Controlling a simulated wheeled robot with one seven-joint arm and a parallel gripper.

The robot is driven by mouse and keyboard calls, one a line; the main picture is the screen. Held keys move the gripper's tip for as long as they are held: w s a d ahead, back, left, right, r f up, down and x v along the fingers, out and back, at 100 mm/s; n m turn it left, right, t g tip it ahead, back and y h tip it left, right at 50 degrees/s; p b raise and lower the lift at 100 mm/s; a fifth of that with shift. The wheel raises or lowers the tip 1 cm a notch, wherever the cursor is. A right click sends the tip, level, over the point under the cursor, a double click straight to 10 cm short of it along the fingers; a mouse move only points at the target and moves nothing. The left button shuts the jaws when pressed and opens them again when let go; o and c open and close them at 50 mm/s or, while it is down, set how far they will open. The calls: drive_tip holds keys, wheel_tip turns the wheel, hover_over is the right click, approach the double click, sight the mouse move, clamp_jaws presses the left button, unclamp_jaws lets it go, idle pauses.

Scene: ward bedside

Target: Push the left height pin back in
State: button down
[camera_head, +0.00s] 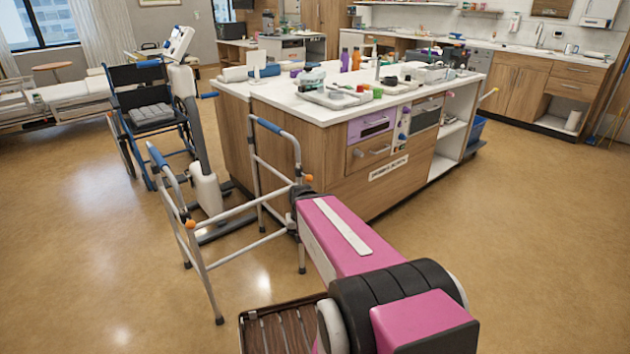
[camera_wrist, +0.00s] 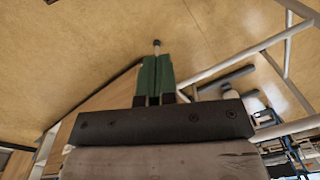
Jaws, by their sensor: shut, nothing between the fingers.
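The walking frame (camera_head: 234,255) stands on the floor left of my pink arm, with grey tubes and blue grips. A small orange spot (camera_head: 190,224) shows on its left side, and another orange spot (camera_head: 307,178) shows near the end of my arm. I cannot tell how far either pin sticks out. My gripper (camera_wrist: 156,58) shows green fingers, shut and empty, in the wrist view. A small grey tip shows just beyond the fingertips; I cannot tell what it belongs to. Walker tubes (camera_wrist: 235,55) run to the right of the fingers. My arm hides the gripper in the head view.
A wooden island (camera_head: 232,140) with a cluttered white top stands behind the walker. A wheelchair (camera_head: 150,115) is at the back left beside a bed (camera_head: 70,95). A brown slatted surface (camera_head: 280,330) is at the bottom. The floor at left and right is clear.

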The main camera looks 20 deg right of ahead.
drive_tip(key=w+d+m+y, duration=0.4)
drive_tip(key=w+m, duration=0.1)
drive_tip(key=m, duration=0.2)
drive_tip(key=m+t+y, duration=0.8)
drive_tip(key=m+t, duration=0.1)
drive_tip(key=m, duration=0.8)
approach(308, 177)
drive_tip(key=s+d, duration=0.3)
drive_tip(key=d, duration=0.4)
drive_tip(key=shift+s+d, duration=0.2)
drive_tip(key=shift+d, duration=0.15)
drive_tip(key=shift+a, duration=0.1)
drive_tip(key=x, duration=1.4)
drive_tip(key=shift+a+r, duration=0.1)
drive_tip(key=shift+r, duration=0.05)
